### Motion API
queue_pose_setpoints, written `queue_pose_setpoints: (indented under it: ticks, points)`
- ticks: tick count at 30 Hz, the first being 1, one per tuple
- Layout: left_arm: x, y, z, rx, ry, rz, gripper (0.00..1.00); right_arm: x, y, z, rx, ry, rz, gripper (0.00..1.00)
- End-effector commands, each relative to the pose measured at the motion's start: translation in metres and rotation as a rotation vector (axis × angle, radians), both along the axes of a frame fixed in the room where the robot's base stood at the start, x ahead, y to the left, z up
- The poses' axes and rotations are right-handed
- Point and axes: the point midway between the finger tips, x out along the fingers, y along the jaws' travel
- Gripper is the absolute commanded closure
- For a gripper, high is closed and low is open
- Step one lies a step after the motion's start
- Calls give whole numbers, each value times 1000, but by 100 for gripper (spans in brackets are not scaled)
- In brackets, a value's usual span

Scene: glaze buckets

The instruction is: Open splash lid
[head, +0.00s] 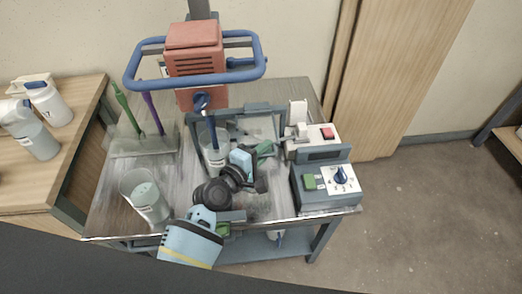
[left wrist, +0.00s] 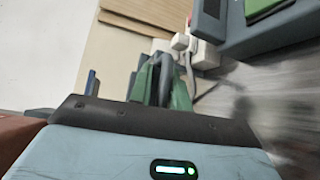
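The splash lid (head: 232,128) looks like a clear panel in a blue-grey frame at the middle of the metal cart in the head view. My left gripper (head: 266,148), with green fingers, reaches over the cart to the lid's lower right part. In the left wrist view the two green fingers (left wrist: 164,84) stand a little apart. A dark blue-grey bar or loop shows at the gap between them; I cannot tell whether they grip it. The contact in the head view is too small to judge. My right gripper is not in view.
An orange mixer motor (head: 195,48) with a blue ring handle (head: 130,76) stands behind. A bucket (head: 146,198) is at the cart's left front, another (head: 214,153) beside the lid. A control box (head: 325,187) and a white device (head: 307,141) stand at right. Bottles (head: 45,98) stand on a side table.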

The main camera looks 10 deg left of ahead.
Motion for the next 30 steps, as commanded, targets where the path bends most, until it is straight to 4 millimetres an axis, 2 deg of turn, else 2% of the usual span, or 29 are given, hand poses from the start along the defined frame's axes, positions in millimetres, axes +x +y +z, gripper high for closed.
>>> queue_pose_setpoints:
  ticks: [1,3,21,26,30]
  points:
    - [-4,-1,-12,6,24,-8,76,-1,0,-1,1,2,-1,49]
    - [-4,-1,-12,5,24,-7,67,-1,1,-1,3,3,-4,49]
    - [-3,1,-4,3,9,-1,67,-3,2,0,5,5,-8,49]
    - [-16,9,-2,4,8,0,67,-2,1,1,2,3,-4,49]
    - [-36,20,0,4,11,0,67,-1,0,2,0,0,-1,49]
